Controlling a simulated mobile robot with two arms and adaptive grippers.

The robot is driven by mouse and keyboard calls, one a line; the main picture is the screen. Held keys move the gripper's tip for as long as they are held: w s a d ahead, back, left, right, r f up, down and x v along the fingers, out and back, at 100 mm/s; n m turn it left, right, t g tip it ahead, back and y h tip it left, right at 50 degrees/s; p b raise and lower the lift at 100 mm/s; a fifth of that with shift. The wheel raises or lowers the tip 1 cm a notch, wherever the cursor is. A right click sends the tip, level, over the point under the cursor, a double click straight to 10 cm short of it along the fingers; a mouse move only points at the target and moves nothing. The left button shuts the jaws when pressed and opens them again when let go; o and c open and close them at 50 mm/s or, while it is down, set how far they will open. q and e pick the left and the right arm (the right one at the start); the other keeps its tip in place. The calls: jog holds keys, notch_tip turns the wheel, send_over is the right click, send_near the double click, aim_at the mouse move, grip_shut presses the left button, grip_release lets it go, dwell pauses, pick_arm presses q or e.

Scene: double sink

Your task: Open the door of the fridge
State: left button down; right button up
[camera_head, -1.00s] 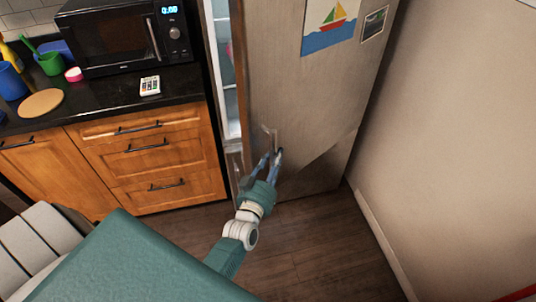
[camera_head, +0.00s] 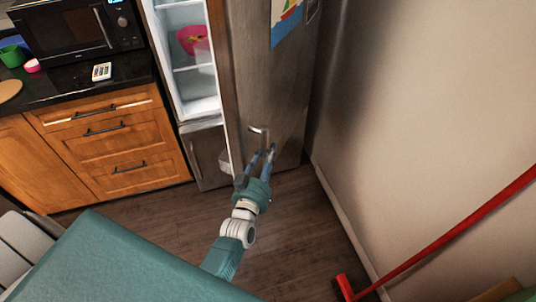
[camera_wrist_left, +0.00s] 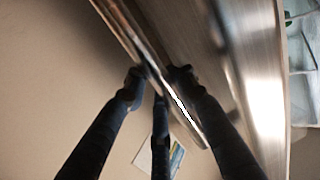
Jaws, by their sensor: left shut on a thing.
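The fridge door (camera_head: 268,85) is steel grey and stands swung open to the right of the lit fridge interior (camera_head: 196,55). Its metal handle (camera_head: 258,130) is on the lower part of the door. My left gripper (camera_head: 263,156) is at this handle. In the left wrist view, the handle bar (camera_wrist_left: 186,115) runs between the dark fingers of my left gripper (camera_wrist_left: 157,76), which are shut on it. My right gripper is not in view.
Wooden drawers (camera_head: 112,140) under a dark counter stand left of the fridge. A beige wall (camera_head: 430,110) rises on the right, and a red broom (camera_head: 430,240) leans there. The wooden floor (camera_head: 290,225) before the door is clear.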

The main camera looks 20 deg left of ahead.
pick_arm(q)
jog(key=shift+d+f, duration=0.2)
jog(key=shift+d, duration=0.1)
jog(key=shift+s, duration=0.1)
jog(key=c, duration=1.6)
grip_release()
jog(key=shift+o, duration=0.8)
jog(key=shift+s+r, duration=0.1)
jog(key=shift+r, duration=0.1)
jog(key=s+d, duration=0.1)
jog(key=s, duration=1.1)
jog(key=shift+d, duration=0.3)
